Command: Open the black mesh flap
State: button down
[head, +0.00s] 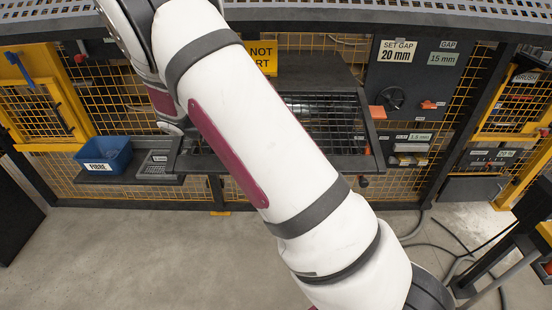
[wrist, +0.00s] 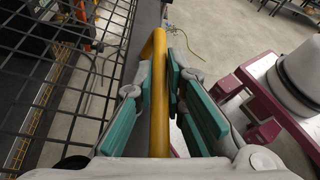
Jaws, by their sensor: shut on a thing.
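The black mesh flap (head: 335,122) shows in the head view in the dark frame at the middle of the machine front. My arm covers its left part, so I cannot tell there how far it stands open. In the wrist view, black wire mesh (wrist: 75,62) fills the left side. A yellow bar handle (wrist: 159,112) runs beside the mesh's dark edge. My gripper (wrist: 161,80) has its teal pads on both sides of this handle and is shut on it. My gripper is hidden in the head view.
A blue bin labelled FIBRE (head: 103,155) stands on a ledge left of the flap. A dark control panel (head: 420,75) with a knob is at the right. Yellow mesh guards flank both sides. Cables (head: 445,245) lie on the floor at right; the concrete floor at left is clear.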

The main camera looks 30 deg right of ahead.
jog(key=shift+r, duration=0.3)
jog(key=c, duration=1.7)
grip_release()
jog(key=shift+o, duration=0.2)
jog(key=v, duration=1.2)
grip_shut()
